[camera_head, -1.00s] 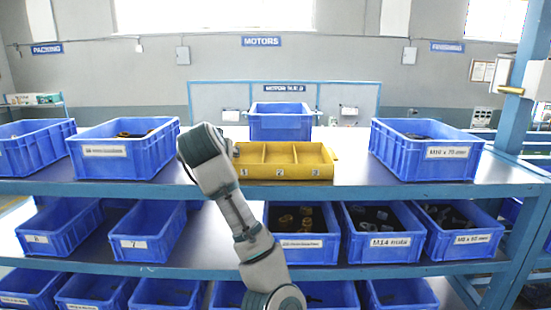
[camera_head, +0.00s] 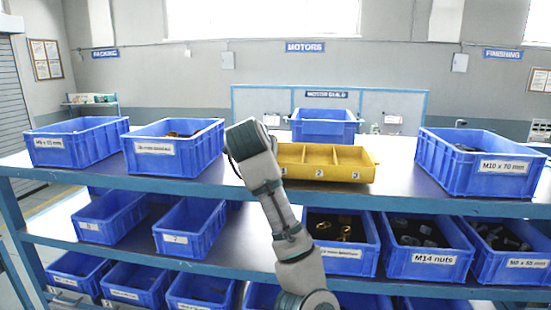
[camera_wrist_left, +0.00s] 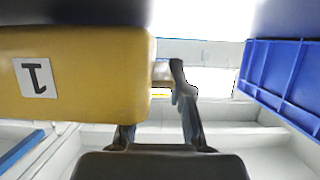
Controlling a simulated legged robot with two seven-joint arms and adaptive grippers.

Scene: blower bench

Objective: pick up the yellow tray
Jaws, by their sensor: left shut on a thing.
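The yellow tray (camera_head: 321,174) is a long, shallow box with three compartments, numbered at the front. It appears level at the middle of the upper shelf; whether it touches the shelf is unclear. In the left wrist view the tray (camera_wrist_left: 95,85) fills the left side, with its "1" label showing. My left gripper (camera_wrist_left: 160,90) is at that end, shut on the tray's small end handle (camera_wrist_left: 162,72). One finger is partly hidden behind the tray. In the head view my arm covers the tray's left end and hides the fingers. My right gripper is not in view.
Blue crates stand on the upper shelf (camera_head: 400,190) to the left (camera_head: 173,150) and right (camera_head: 480,165). Another blue crate (camera_head: 323,127) is close behind the tray. Several blue bins, including one of M14 nuts (camera_head: 425,250), fill the lower shelves. Space above the tray is clear.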

